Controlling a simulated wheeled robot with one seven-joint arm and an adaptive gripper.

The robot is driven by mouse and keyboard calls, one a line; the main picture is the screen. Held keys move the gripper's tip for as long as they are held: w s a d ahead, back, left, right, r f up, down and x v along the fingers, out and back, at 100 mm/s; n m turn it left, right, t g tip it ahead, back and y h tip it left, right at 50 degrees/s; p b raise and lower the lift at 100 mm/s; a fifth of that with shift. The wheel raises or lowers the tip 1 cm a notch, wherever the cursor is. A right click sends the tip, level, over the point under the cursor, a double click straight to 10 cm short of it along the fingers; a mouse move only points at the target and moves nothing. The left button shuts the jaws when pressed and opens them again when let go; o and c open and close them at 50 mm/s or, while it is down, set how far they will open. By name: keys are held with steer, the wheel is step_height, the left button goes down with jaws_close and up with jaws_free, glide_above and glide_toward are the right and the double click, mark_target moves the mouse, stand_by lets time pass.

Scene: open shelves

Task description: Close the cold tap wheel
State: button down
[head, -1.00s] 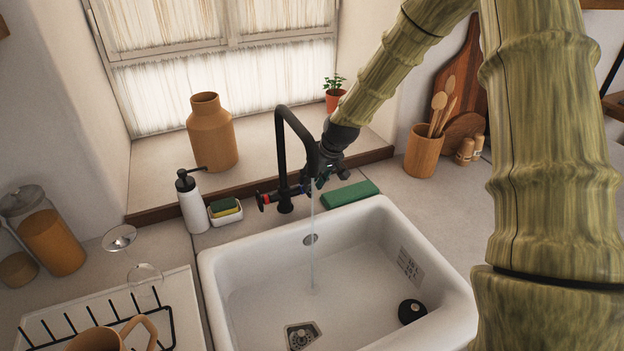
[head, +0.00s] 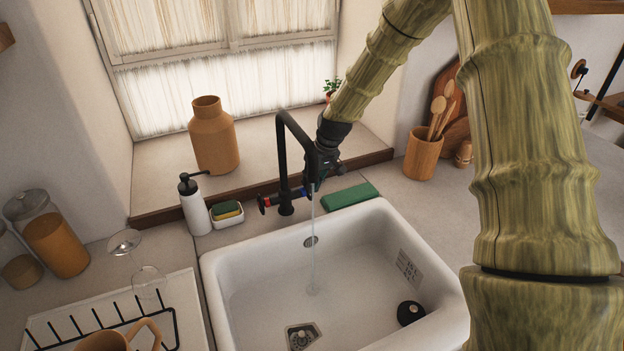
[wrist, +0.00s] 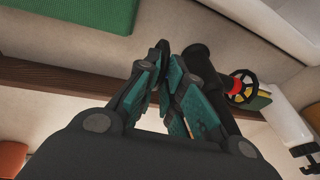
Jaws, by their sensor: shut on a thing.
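The black tap (head: 283,160) stands behind the white sink (head: 225,290), and a thin stream of water (head: 313,245) falls from its spout. A wheel with a red ring (head: 266,203) is on the tap's left side; it also shows in the wrist view (wrist: 240,86). The cold tap wheel (wrist: 162,58), dark and nearly edge-on, is between the fingertips of my gripper (wrist: 166,78). My gripper is shut on it. In the head view my gripper (head: 316,184) is at the tap's right side, where the spout and wrist mostly hide the wheel.
A green sponge block (head: 350,195) lies just right of my gripper. A soap bottle (head: 195,210) and a sponge holder (head: 227,219) stand left of the tap. A terracotta jar (head: 213,140) stands on the sill. A utensil pot (head: 422,155) is at the right.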

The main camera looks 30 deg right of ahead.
steer(key=shift+w+d+r+g+p, duration=0.1)
steer(key=shift+w+g+p, duration=0.25)
steer(key=shift+g+p, duration=0.35)
steer(key=c, duration=1.5)
jaws_free()
steer(key=shift+c, duration=0.2)
steer(key=v, duration=1.2)
steer(key=shift+w+d, duration=0.1)
steer(key=shift+d, duration=0.05)
